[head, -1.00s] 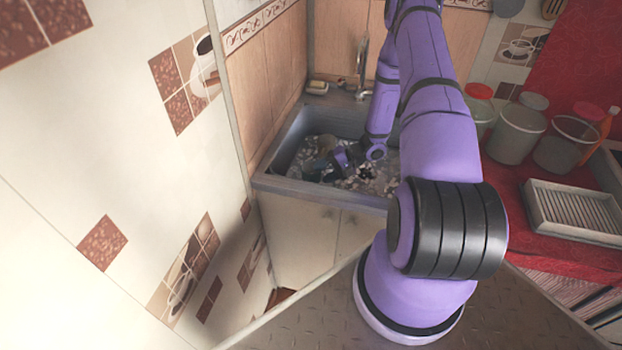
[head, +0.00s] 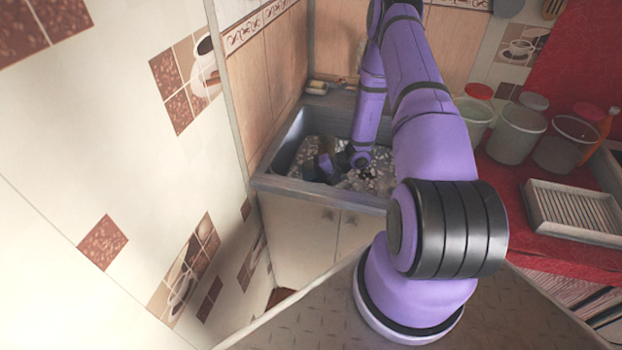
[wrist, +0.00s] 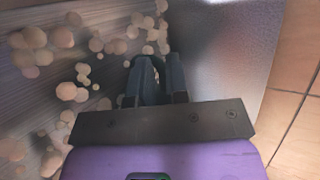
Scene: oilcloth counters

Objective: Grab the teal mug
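My gripper (wrist: 158,75) is low inside the sink, near its side wall. In the wrist view its two fingers stand a narrow gap apart. A dark, curved shape (wrist: 157,67) shows at the fingertips and is partly hidden by them. It may be the teal mug, but its colour is too dark to be sure, and I cannot tell whether the fingers touch it. In the head view my gripper (head: 316,170) is small and dark at the left part of the sink, and no teal mug can be made out.
The grey sink (head: 330,197) has pale round bubble-like patches (wrist: 65,93) inside. A tiled wall (head: 120,150) stands close on the left. Several tubs (head: 516,135) and a ribbed tray (head: 572,211) stand on the red counter (head: 500,185) at right.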

